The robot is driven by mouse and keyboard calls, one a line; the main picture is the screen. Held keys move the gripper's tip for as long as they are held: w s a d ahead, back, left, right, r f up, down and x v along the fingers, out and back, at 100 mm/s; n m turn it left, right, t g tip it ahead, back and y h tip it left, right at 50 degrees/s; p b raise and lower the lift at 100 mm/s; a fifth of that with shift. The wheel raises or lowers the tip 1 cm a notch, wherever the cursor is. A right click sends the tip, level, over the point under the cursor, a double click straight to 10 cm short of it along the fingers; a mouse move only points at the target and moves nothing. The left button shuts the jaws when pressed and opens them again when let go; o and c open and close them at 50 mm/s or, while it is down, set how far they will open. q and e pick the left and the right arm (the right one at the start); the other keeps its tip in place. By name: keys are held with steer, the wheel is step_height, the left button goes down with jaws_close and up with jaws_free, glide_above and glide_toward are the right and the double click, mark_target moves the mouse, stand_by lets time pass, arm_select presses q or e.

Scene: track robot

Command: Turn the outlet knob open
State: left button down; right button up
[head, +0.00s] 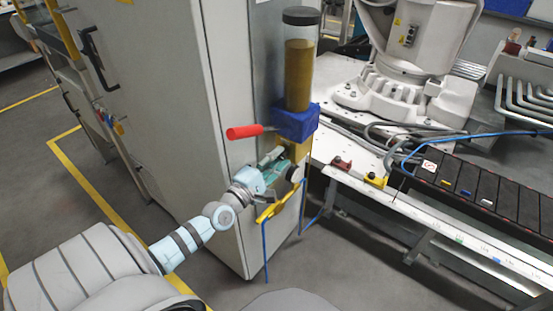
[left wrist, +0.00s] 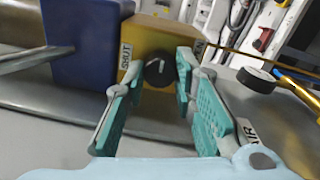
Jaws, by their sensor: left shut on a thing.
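The outlet knob (left wrist: 160,73) is a small black round knob with a white mark, on the face of a brass block (left wrist: 165,35) with a label reading SHUT to its left. My left gripper (left wrist: 157,76) has its teal fingers on either side of the knob and is shut on it. In the head view my left gripper (head: 270,166) reaches the brass block (head: 299,150) below the blue block (head: 296,122); the knob is hidden there by the fingers. A clear cylinder of amber liquid (head: 298,75) stands upright on the blue block. My right gripper is not in view.
A red-handled lever (head: 245,131) sticks out left, just above my gripper. A black-and-white round part (head: 294,173) sits right of it, with a yellow bar (head: 275,206) and blue hose below. A grey cabinet (head: 185,100) stands behind; a robot-arm bench (head: 375,115) is at right.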

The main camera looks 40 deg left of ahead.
arm_select(q)
steer(key=shift+f, duration=0.1)
stand_by(0.4)
steer(key=c, duration=1.3)
jaws_free()
steer(key=s, duration=1.2)
steer(key=shift+d+f, duration=0.2)
